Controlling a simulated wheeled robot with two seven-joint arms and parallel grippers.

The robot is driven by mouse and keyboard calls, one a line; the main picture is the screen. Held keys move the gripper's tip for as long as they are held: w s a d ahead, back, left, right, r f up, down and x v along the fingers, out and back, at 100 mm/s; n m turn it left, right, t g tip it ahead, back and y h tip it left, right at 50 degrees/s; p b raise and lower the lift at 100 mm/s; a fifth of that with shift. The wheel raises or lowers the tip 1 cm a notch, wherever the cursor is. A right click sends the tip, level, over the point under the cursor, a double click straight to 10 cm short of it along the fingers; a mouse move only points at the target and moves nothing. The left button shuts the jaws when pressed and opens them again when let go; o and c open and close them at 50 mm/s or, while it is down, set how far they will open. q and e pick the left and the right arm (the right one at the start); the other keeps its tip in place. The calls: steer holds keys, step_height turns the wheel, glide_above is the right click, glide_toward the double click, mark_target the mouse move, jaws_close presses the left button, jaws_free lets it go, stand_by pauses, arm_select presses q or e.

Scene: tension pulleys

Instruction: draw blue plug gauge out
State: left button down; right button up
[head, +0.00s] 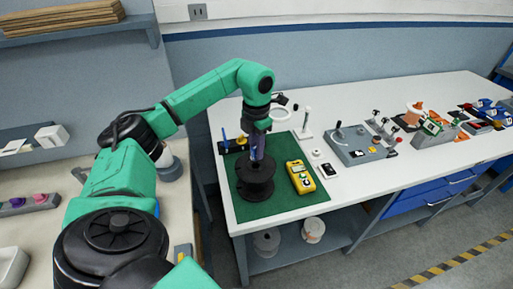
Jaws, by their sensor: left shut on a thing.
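My left gripper (258,146) points down above the black spool-shaped pulley (256,183) on the green mat. It is shut on a slim blue-purple piece, which I take to be the blue plug gauge (260,153). The fingers hide much of the gauge. I cannot tell whether its lower end is still in the pulley's bore or just above it. My right gripper is not in view.
A dark block (234,146) with a thin blue upright stands left of the gripper. A yellow handheld meter (300,177) lies right of the pulley on the green mat (290,203). A grey fixture plate (357,147) stands further right. The bench front edge is clear.

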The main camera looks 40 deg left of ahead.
arm_select(q)
step_height(320, 180, up, 4)
steer(key=p, duration=0.4)
steer(key=shift+r, duration=0.15)
stand_by(0.3)
